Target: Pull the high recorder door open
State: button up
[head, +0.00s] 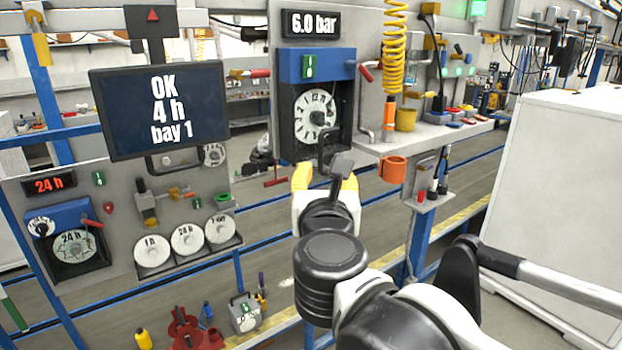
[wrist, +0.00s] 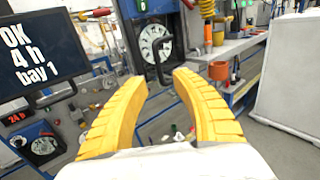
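The high recorder (head: 289,68) is a blue-topped box with a round white dial (head: 316,116) in a dark frame, under the "6.0 bar" sign. It also shows in the wrist view (wrist: 155,8). A black bar handle (head: 322,150) stands out at the lower part of its dark front. The handle is also in the wrist view (wrist: 158,66), just beyond the space between my fingertips. My gripper (head: 325,178) has yellow fingers spread apart with nothing between them; they show in the wrist view (wrist: 160,84). The door looks flush with the box.
A dark screen (head: 160,110) reading "OK 4 h bay 1" hangs left of the recorder. A lower 24 h recorder (head: 70,240) is at far left. A shelf (head: 440,132) with a yellow coil and an orange ring holder (head: 392,169) are to the right. A white cabinet (head: 560,180) stands far right.

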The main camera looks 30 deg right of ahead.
jog(key=shift+v, duration=1.5)
jog(key=w+a+f+n+t+y+b, duration=0.1)
jog(key=w+a+f+n+y+b, duration=0.1)
jog(key=a+f+n+y+b, duration=0.7)
jog(key=w+a+f+n+t+y+b, duration=0.25)
jog(key=a+f+n+b, duration=0.35)
jog(key=f+n+b, duration=0.6)
notch_tip(320, 180, down, 21)
jog(key=s+a+n+g+y+b, duration=0.25)
jog(key=n+g+b, duration=0.45)
jog(key=n, duration=0.7)
jog(key=s+d+f+n+g+h+b, duration=0.1)
jog(key=s+d+f+n+b, duration=0.1)
jog(key=f, duration=0.4)
jog(key=s+d+f+n+g+h+b, duration=0.1)
jog(key=s+d+f+n+g+b, duration=0.1)
jog(key=f, duration=0.5)
jog(key=s+d+f+n+g+h+b, duration=0.1)
jog(key=s+d+f+n+h+b, duration=0.1)
jog(key=f+b, duration=0.3)
jog(key=shift+s+f+n, duration=0.7)
jog(key=shift+f+n, duration=0.05)
jog(key=shift+n, duration=0.15)
